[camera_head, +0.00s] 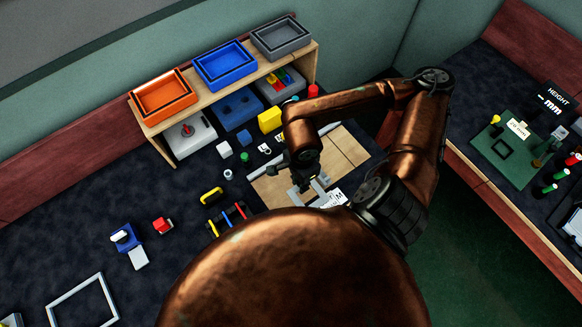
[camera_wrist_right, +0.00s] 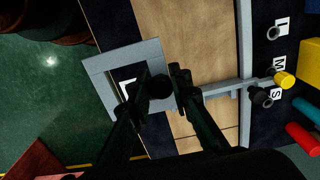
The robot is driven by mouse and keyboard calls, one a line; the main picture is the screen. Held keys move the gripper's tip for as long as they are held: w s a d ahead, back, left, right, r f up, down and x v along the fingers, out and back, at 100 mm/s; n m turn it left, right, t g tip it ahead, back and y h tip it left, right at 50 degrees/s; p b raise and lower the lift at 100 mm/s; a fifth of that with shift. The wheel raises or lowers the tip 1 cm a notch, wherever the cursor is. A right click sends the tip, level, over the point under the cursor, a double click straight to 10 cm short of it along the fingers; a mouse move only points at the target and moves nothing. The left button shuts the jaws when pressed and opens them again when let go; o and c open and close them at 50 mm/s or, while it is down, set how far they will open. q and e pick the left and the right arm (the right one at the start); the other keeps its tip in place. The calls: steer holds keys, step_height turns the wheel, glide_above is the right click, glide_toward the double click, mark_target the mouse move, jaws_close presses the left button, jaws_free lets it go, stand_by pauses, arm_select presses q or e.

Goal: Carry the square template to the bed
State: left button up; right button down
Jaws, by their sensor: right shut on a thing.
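The square template (camera_wrist_right: 122,54) is a flat grey square frame with a dark knob. In the right wrist view it lies under my right gripper (camera_wrist_right: 163,84), whose fingers are shut on the knob. The template overlaps the left edge of the wooden bed (camera_wrist_right: 190,32) in that view; I cannot tell whether it touches the bed. In the head view my right gripper (camera_head: 304,181) is over the near part of the bed (camera_head: 342,150), and my arm hides part of both. My left gripper is not in view.
A grey rail (camera_wrist_right: 244,45) runs along the bed, with a crossbar. Beyond it are pegs labelled L, M and S. A shelf carries orange (camera_head: 163,95), blue (camera_head: 224,65) and grey (camera_head: 281,38) trays. A white frame (camera_head: 82,300) lies at lower left. A side table stands right.

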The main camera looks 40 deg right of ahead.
steer(key=w+d+f, duration=0.1)
steer(key=w+f, duration=0.1)
steer(key=w, duration=0.1)
steer(key=w+d+f, duration=0.2)
steer(key=w+f, duration=0.1)
steer(key=w+d+f, duration=0.1)
steer(key=w+f, duration=0.1)
steer(key=w, duration=0.1)
steer(key=shift+w+d+f, duration=0.15)
steer(key=shift+d+f, duration=0.2)
steer(key=shift+w+d+f, duration=0.1)
steer(key=shift+w+f, duration=0.15)
steer(key=shift+f, duration=0.1)
steer(key=shift+w+d+f+b, duration=0.1)
steer(key=shift+f+b, duration=0.05)
steer(key=shift+f, duration=0.75)
steer(key=shift+w+f+b, duration=0.1)
steer(key=shift+f+b, duration=0.05)
steer(key=shift+f, duration=0.7)
steer(key=shift+f, duration=0.1)
steer(key=c, duration=2.2)
jaws_free()
steer(key=shift+f, duration=0.1)
steer(key=shift+c, duration=0.2)
steer(key=o, duration=0.5)
step_height(320, 180, up, 12)
steer(key=shift+r+p, duration=0.2)
steer(key=shift+p, duration=0.25)
